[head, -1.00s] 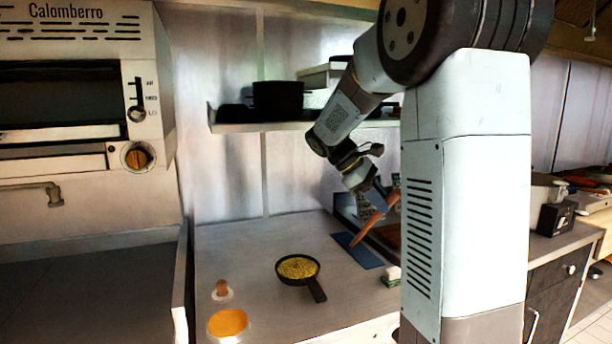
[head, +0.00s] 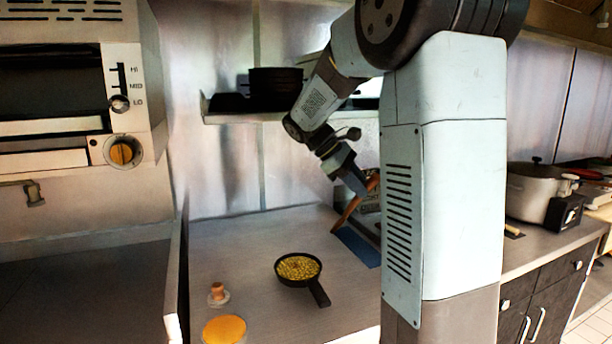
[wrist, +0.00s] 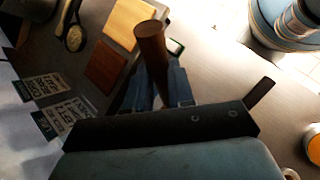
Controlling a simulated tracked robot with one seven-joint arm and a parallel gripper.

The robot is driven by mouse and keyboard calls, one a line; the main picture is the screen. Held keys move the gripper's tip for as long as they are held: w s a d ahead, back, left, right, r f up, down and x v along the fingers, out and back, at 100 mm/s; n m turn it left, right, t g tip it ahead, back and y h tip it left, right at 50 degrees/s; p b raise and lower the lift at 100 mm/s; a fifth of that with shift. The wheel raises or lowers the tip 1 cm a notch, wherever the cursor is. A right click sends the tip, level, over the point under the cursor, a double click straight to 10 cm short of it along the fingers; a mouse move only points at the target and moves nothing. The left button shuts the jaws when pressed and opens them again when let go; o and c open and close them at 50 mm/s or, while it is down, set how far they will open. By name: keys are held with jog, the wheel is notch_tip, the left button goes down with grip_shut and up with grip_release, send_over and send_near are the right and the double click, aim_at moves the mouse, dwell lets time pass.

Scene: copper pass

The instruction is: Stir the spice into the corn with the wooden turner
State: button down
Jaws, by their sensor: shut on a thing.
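The corn (head: 298,267) lies in a small black skillet (head: 319,293) on the counter, its handle toward the front right. Small reddish specks, perhaps the spice, show on the corn. My gripper (head: 362,190) is shut on the wooden turner (head: 347,215), up and to the right of the skillet. The turner hangs tilted, its lower end toward the lower left above the blue mat (head: 357,247); my column hides part of this area. In the wrist view the brown end of the turner (wrist: 150,40) stands up between the fingers (wrist: 168,88). The skillet is not seen there.
A wooden-knobbed item (head: 218,292) and an orange-topped container (head: 225,329) stand left of the skillet. A shelf with dark pans (head: 276,88) hangs behind. Cards (wrist: 52,103) and two boards (wrist: 106,66) show in the wrist view.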

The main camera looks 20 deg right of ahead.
jog(key=w+a+r+n+t, duration=0.1)
jog(key=a+r, duration=0.1)
jog(key=a, duration=0.5)
jog(key=a+r+n, duration=0.1)
jog(key=a+r, duration=0.1)
jog(key=a, duration=0.4)
jog(key=shift+h, duration=0.5)
jog(key=f, duration=0.5)
jog(key=shift+a+f, duration=0.15)
jog(key=shift+a, duration=0.15)
jog(key=shift+w, duration=0.1)
